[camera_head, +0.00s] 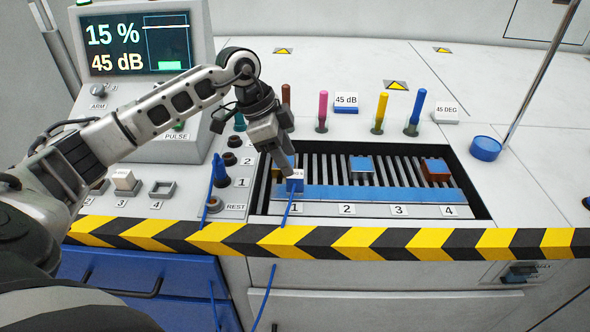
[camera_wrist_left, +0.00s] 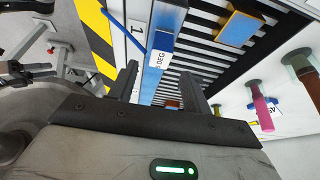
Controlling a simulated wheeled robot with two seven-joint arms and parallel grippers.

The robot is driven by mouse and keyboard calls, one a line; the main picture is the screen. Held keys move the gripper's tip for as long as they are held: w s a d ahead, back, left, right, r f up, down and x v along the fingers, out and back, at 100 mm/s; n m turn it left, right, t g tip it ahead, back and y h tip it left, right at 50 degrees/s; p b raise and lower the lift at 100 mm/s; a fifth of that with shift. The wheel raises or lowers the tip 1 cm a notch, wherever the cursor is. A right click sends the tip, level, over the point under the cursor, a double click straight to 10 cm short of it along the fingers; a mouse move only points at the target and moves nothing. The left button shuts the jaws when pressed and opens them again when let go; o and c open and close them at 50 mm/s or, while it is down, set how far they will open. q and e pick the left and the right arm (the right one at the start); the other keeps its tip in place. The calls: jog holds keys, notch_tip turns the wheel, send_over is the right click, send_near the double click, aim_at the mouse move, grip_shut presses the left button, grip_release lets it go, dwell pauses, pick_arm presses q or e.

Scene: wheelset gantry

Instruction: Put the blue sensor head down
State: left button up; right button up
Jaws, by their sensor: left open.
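The blue sensor head (camera_head: 295,185), a small block with a white "DEG" label and a blue cable, stands at the blue strip (camera_head: 370,194) beside number 1. In the left wrist view the sensor head (camera_wrist_left: 161,41) shows just past the fingertips, with its label between them. My left gripper (camera_head: 283,160) is open, and its fingers point down at the sensor head; it also shows in the left wrist view (camera_wrist_left: 160,75). I cannot tell whether a finger touches it. The sensor head's underside is hidden. My right gripper is out of view.
The slatted bed (camera_head: 400,170) holds a blue-topped block (camera_head: 361,165) and a red-brown block (camera_head: 436,168). Upright coloured pegs, including a pink one (camera_head: 323,107), stand behind it. A console with a screen (camera_head: 140,45) is at the left. A striped edge (camera_head: 400,243) runs along the front.

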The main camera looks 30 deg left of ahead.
pick_arm(q)
jog(key=shift+v, duration=2.4)
jog(key=shift+s+f, duration=0.1)
